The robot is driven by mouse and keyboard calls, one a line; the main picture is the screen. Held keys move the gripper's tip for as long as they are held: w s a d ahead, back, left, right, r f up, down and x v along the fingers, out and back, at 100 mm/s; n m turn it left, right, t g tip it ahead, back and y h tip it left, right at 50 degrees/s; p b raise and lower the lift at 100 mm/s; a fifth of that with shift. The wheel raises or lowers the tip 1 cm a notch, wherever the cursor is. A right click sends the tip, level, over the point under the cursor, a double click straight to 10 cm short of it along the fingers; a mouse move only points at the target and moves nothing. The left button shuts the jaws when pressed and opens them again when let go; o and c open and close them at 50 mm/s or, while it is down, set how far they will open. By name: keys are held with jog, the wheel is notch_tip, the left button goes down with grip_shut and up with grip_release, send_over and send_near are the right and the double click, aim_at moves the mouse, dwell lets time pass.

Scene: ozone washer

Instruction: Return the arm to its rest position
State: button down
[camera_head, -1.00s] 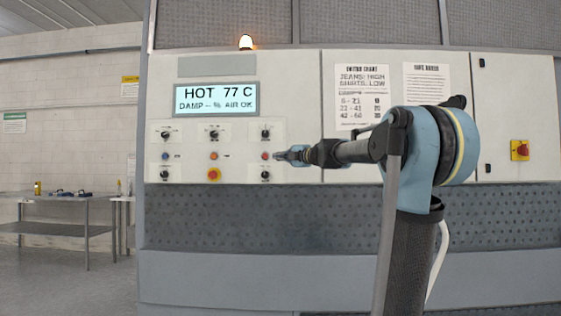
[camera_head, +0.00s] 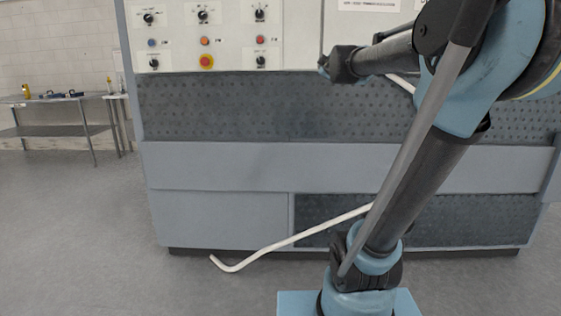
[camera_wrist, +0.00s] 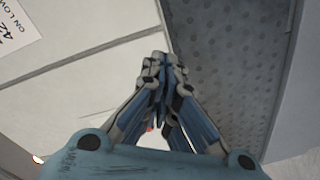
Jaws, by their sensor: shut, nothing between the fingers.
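My gripper (camera_head: 323,66) is at the end of my arm in the head view, in front of the washer and to the right of its control panel. It points left and is apart from the panel buttons. In the wrist view my gripper (camera_wrist: 162,62) has its fingertips together, with nothing between them. The ozone washer (camera_head: 215,190) fills the middle of the head view, with pale panels above and a grey perforated band below.
The control panel (camera_head: 232,62) has black knobs, small coloured buttons and a red knob on yellow (camera_head: 207,62). A white pipe or cable (camera_head: 285,243) runs low before the washer. A metal table (camera_head: 60,98) stands at the far left. The floor at left is clear.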

jog(key=s+d+f+m+g+h, duration=0.2)
jog(key=s+d+f+m+g, duration=0.25)
jog(key=s+f, duration=0.65)
jog(key=s+d+f+m+g+h, duration=0.2)
jog(key=s+d+f+m+g, duration=0.25)
jog(key=f, duration=0.95)
jog(key=s+a+f+m+g+y, duration=0.1)
jog(key=s+a+f+g, duration=0.2)
jog(key=s+f, duration=0.7)
jog(key=s+a+f+m+g+y, duration=0.2)
jog(key=s+a+f+g, duration=0.1)
jog(key=s+f, duration=0.8)
jog(key=s+a, duration=0.1)
jog(key=s, duration=0.1)
jog(key=shift+s+y, duration=0.3)
jog(key=shift+s, duration=0.05)
jog(key=shift+w+f+g, duration=0.25)
jog(key=shift+w+g, duration=0.05)
jog(key=shift+w, duration=0.2)
